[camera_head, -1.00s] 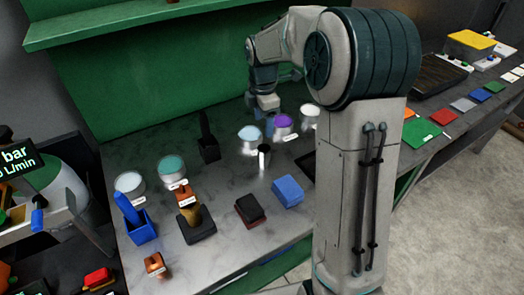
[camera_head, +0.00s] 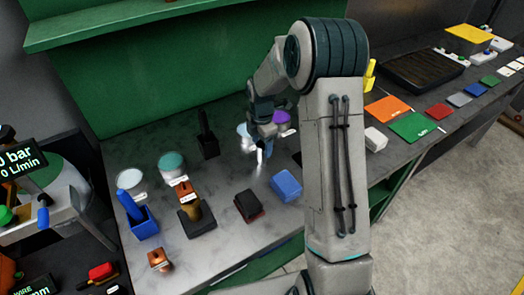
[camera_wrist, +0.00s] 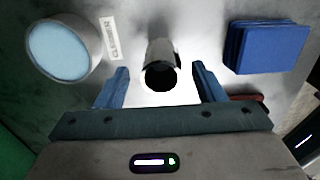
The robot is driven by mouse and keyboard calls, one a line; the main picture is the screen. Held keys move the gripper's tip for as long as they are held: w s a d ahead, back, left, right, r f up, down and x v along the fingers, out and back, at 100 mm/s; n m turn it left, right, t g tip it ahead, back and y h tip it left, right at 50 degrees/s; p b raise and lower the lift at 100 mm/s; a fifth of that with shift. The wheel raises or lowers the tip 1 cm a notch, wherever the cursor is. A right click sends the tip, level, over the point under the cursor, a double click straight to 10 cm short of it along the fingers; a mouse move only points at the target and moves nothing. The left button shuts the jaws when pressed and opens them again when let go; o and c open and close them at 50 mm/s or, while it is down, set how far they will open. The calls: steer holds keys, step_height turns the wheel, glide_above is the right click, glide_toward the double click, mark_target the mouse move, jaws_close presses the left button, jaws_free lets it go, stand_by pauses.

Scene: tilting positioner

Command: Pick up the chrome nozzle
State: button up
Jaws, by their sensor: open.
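The chrome nozzle (camera_wrist: 161,55) is a small shiny cylinder with a dark open end, standing on the grey bench. In the wrist view it sits between and just beyond the two blue fingers of my gripper (camera_wrist: 161,88), with a gap on both sides. My gripper is open and holds nothing. In the head view my gripper (camera_head: 262,150) is low over the bench, and the nozzle (camera_head: 260,158) is partly hidden by it.
A light-blue-filled tub (camera_wrist: 62,48) stands left of the nozzle, and a blue block stack (camera_wrist: 265,48) lies to the right. A black-and-red block (camera_head: 249,207) lies nearer the front. The bench between these is bare.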

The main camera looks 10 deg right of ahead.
steer(key=shift+f, duration=1.5)
steer(key=shift+c, duration=0.3)
steer(key=c, duration=1)
steer(key=shift+r, duration=0.1)
